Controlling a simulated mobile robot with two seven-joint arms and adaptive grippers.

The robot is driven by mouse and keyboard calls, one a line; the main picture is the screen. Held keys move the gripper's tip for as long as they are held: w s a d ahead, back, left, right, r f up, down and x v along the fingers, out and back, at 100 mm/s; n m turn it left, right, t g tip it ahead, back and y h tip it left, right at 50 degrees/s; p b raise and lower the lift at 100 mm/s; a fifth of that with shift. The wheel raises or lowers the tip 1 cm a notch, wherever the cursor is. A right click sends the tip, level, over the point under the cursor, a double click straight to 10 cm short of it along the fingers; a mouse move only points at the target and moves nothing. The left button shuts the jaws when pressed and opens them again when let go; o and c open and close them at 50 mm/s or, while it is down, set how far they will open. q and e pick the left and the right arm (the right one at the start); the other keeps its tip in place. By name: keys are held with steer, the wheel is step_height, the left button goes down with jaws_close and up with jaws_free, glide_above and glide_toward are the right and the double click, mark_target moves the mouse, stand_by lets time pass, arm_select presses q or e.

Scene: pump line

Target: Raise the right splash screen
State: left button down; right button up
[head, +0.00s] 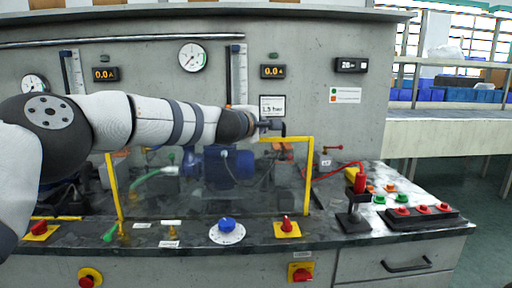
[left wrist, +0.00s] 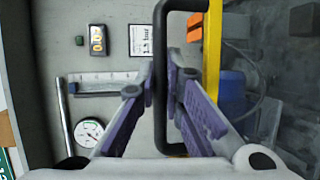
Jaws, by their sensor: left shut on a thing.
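The right splash screen is a clear panel in a yellow frame (head: 307,175), standing upright in front of a blue pump (head: 228,166). Its yellow top edge also shows in the left wrist view (left wrist: 212,55). A black bar handle (head: 283,128) sits at that top edge. My left gripper (head: 268,125) reaches in from the left at the top of the screen and is shut on the handle. In the left wrist view the purple fingers (left wrist: 167,72) close around the black handle (left wrist: 158,40). My arm hides the left part of the top edge. My right gripper is not in view.
Along the counter front are a blue dial (head: 227,226), a red knob (head: 286,225) and green-tipped valves. A black stand with a red handle (head: 359,184) and a button box (head: 422,216) stand at right. Gauges (head: 192,57) and displays line the wall behind.

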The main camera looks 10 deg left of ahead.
arm_select(q)
steer(key=shift+r, duration=1.25)
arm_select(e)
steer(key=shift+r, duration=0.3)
arm_select(q)
steer(key=shift+a+r, duration=0.1)
steer(key=shift+r, duration=0.05)
steer(key=c, duration=1.8)
jaws_free()
steer(key=shift+w, duration=0.1)
steer(key=shift+o, duration=0.6)
steer(key=shift+w+f, duration=0.1)
steer(key=shift+f, duration=0.1)
steer(key=shift+f, duration=0.1)
steer(key=shift+s, duration=0.4)
steer(key=v, duration=1.1)
steer(key=shift+s, duration=0.2)
